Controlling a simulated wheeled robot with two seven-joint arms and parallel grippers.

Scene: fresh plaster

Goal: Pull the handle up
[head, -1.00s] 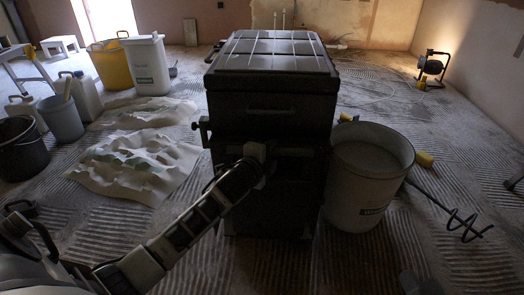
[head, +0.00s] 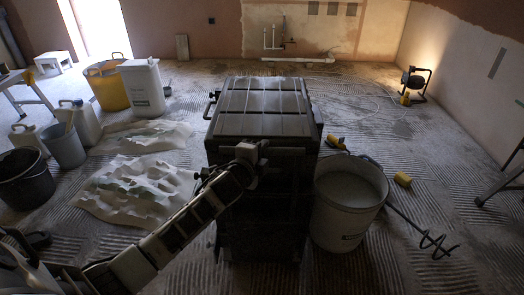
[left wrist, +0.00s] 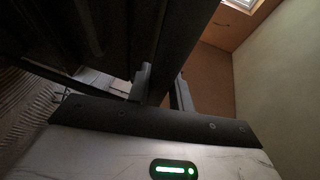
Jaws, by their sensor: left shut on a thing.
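A dark lidded case (head: 262,98) stands upright in the middle of the head view, with ribs along its top. My left gripper (head: 250,155) is at the near side of the case, by the front edge of its top. It is shut on the dark bar of the handle (head: 285,151), which runs to the right from the gripper. In the left wrist view the handle bar (left wrist: 172,45) passes between the two fingers (left wrist: 161,92). Part of the handle is hidden behind my gripper and arm. My right gripper is not in view.
A white bucket (head: 338,222) of grey material stands close to the right of the case, with a mixing paddle (head: 425,235) beside it. Crumpled sheeting (head: 135,188) and several buckets lie to the left. A work lamp (head: 415,83) stands at the back right.

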